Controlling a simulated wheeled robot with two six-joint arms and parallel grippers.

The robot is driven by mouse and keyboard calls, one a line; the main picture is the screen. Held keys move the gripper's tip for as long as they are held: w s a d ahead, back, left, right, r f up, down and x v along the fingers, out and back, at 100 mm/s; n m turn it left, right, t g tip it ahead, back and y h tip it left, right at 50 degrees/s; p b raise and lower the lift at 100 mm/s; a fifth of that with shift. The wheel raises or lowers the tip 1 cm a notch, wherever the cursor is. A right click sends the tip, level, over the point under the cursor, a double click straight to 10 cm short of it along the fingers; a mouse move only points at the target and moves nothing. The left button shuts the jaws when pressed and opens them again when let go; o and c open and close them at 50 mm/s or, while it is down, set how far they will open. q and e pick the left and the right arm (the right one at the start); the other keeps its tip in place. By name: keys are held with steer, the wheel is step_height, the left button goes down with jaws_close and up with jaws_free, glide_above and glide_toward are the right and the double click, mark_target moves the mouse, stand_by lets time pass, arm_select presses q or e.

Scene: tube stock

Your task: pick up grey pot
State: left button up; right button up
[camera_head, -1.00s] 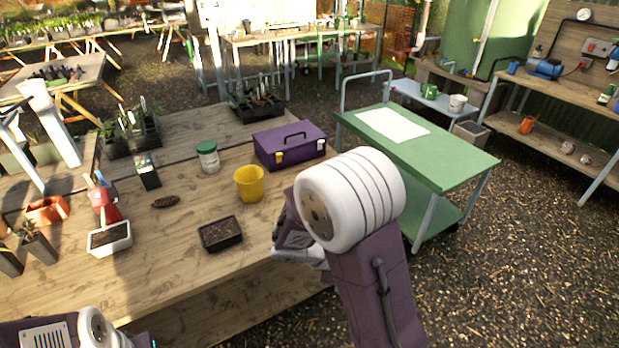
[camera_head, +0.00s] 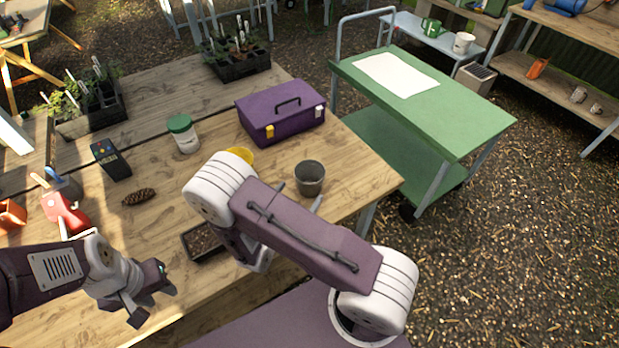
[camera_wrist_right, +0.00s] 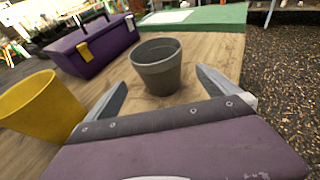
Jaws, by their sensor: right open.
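The grey pot (camera_head: 310,178) stands upright and empty on the wooden table near its right end. In the right wrist view the grey pot (camera_wrist_right: 158,68) is straight ahead, just beyond and between the fingertips. My right gripper (camera_wrist_right: 158,88) is open, with one finger on each side of the line to the pot; no contact is visible. In the head view its fingers (camera_head: 297,195) show just in front of the pot, partly hidden by my arm. My left gripper (camera_head: 150,300) is low at the left over the table's front edge; its finger gap is unclear.
A yellow pot (camera_wrist_right: 42,105) stands left of the right gripper. The purple toolbox (camera_head: 282,112) sits behind the grey pot. A black soil tray (camera_head: 203,243) lies partly under my right arm. A green cart (camera_head: 440,105) stands beyond the table's right end.

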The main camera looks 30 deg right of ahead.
mark_target(304, 187)
steer(key=x, duration=0.4)
steer(key=shift+w+f, duration=0.1)
steer(key=shift+w, duration=0.1)
steer(key=shift+w+d+p, duration=0.1)
steer(key=shift+d+p, duration=0.15)
steer(key=shift+p, duration=0.05)
steer(key=x, duration=0.4)
steer(key=shift+p, duration=0.35)
steer(key=shift+w+d+f, duration=0.15)
steer(key=shift+w+d, duration=0.1)
steer(key=shift+w, duration=0.05)
arm_select(q)
steer(key=shift+w+d+r, duration=0.1)
steer(key=shift+w+r, duration=0.1)
steer(key=shift+r, duration=0.4)
arm_select(e)
steer(key=shift+s+a, duration=0.1)
steer(key=c, duration=1.3)
